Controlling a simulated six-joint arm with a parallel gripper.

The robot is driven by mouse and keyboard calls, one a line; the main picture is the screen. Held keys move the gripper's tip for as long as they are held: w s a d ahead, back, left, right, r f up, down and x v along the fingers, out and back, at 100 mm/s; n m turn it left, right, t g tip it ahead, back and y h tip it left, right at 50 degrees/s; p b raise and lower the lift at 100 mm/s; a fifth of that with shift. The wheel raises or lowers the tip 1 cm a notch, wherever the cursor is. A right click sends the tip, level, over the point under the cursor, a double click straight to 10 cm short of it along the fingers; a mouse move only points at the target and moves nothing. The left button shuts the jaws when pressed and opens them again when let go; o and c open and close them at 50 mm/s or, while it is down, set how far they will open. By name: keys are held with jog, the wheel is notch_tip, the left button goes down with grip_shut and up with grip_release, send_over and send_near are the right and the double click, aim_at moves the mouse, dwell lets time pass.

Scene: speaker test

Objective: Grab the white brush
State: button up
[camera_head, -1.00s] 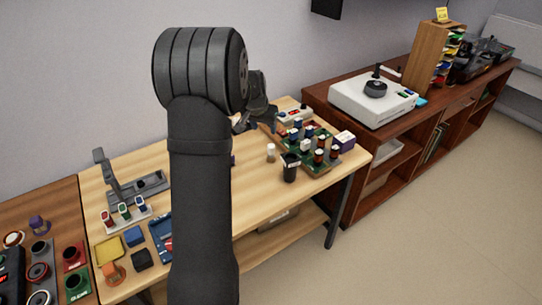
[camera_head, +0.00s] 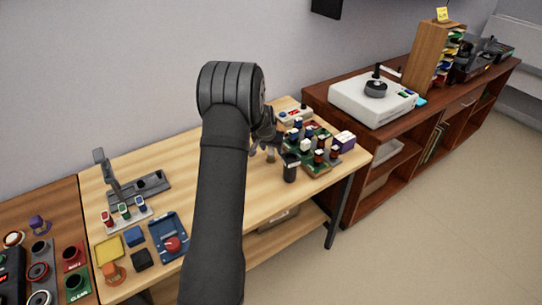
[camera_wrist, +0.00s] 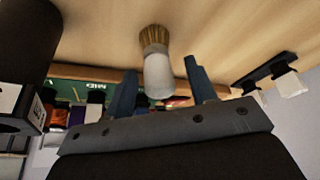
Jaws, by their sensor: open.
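The white brush (camera_wrist: 158,75) shows in the wrist view, with a white handle and tan bristles towards the top of the picture, against the wooden tabletop. My gripper (camera_wrist: 160,65) is open, with one finger on each side of the brush in that picture. I see no contact, and cannot tell how deep the brush sits between the fingers. In the head view my gripper (camera_head: 262,143) is over the middle of the wooden table, and the brush (camera_head: 270,156) is partly hidden just below it.
A black cup (camera_head: 289,170) stands close to the right of the brush. A green board (camera_head: 316,168) with several bottles and blocks lies beyond it. A grey stand (camera_head: 150,187) and a blue tray (camera_head: 168,240) are to the left.

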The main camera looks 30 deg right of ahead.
jog(key=shift+w+d+f, duration=0.1)
jog(key=shift+f, duration=0.3)
jog(key=c, duration=1.1)
jog(key=shift+r, duration=0.1)
